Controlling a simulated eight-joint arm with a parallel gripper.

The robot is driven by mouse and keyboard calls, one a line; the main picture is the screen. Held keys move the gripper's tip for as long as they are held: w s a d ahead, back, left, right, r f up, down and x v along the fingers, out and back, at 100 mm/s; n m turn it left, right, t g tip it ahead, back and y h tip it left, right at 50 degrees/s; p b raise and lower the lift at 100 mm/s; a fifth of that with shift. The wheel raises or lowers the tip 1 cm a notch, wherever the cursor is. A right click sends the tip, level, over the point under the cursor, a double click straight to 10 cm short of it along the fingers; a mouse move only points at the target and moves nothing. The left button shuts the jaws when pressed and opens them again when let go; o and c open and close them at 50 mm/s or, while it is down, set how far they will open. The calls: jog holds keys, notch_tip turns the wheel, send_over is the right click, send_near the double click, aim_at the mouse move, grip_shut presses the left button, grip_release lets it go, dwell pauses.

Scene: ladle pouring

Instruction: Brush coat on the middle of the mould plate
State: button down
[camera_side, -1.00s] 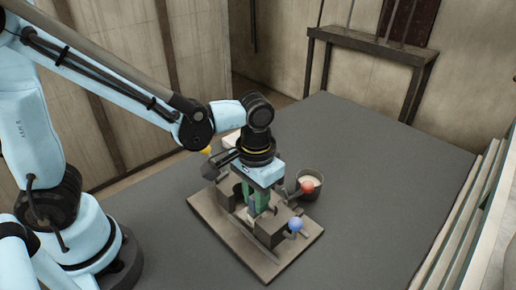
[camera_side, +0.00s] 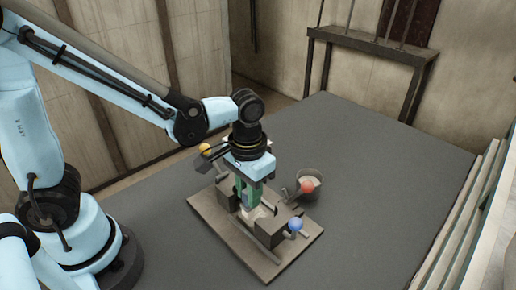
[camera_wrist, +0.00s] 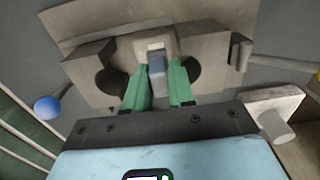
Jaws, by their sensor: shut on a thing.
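My gripper (camera_wrist: 160,92) has green fingers shut on a brush with a blue-grey handle (camera_wrist: 157,68). A pale part (camera_wrist: 155,46) shows beyond the handle in the wrist view; I cannot tell whether it is the brush head or coat on the plate. The mould plate (camera_side: 272,267) lies on the table and carries two dark blocks (camera_side: 273,230) with rounded hollows. In the side view my gripper (camera_side: 244,203) points down between the blocks, over the plate's middle. A pale patch (camera_side: 258,213) shows beside the fingers. Contact of the brush with the plate is not clear.
Red (camera_side: 306,187), blue (camera_side: 295,225) and yellow (camera_side: 204,149) balls stick out around the plate. A pale block (camera_wrist: 272,100) shows at right in the wrist view. The table (camera_side: 400,180) is clear on the right.

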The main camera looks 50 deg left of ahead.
jog(key=shift+d, duration=1.3)
jog(key=shift+a, duration=0.1)
jog(key=shift+a, duration=1.25)
jog(key=shift+d, duration=0.1)
jog(key=shift+d, duration=1.25)
jog(key=shift+a, duration=1.35)
jog(key=shift+d, duration=0.2)
jog(key=shift+d, duration=1.15)
